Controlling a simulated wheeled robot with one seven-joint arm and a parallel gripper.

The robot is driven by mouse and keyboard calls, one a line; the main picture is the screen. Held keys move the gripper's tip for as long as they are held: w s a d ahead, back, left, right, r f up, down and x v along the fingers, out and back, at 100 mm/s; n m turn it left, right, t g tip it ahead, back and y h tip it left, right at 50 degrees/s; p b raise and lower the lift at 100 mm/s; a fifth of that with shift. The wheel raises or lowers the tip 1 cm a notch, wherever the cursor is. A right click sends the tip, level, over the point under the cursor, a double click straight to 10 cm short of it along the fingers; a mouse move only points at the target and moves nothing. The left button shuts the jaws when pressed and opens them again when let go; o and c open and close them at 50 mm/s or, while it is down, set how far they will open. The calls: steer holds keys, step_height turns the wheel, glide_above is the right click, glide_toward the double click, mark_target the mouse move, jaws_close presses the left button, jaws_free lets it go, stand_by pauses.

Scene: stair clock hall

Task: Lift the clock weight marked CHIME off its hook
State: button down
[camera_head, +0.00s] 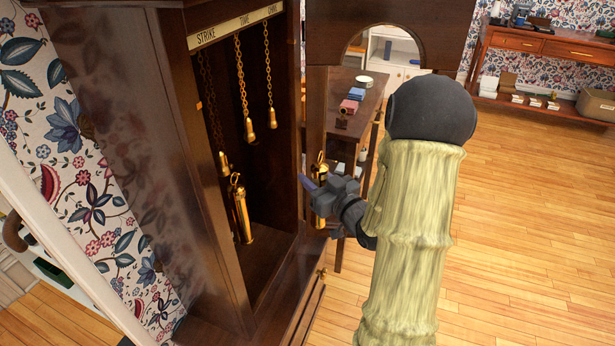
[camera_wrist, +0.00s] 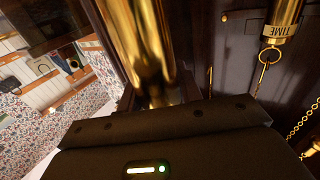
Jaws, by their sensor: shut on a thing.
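My gripper (camera_head: 322,194) is shut on a brass weight (camera_head: 319,170), a shiny upright cylinder with a ring on top, at the right front post of the clock case. In the wrist view the brass cylinder (camera_wrist: 148,40) rises close up from between the jaws; no marking shows on it. The chain under the CHIME end of the label strip ends in a brass fitting (camera_head: 272,103) with no weight below it. A second brass weight (camera_head: 242,212) is inside the case. A weight marked TIME (camera_wrist: 285,18) shows in the wrist view with its ring.
The label strip (camera_head: 237,26) reads STRIKE, TIME and a partly legible CHIME. The TIME chain fitting (camera_head: 249,130) also has no weight under it. The case's dark wooden post (camera_head: 314,105) stands close beside my gripper. Behind is a table (camera_head: 362,92); the wooden floor (camera_head: 530,200) at right is clear.

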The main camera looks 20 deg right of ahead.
steer(key=shift+s+d+r, duration=0.2)
steer(key=shift+s+d, duration=0.35)
stand_by(0.4)
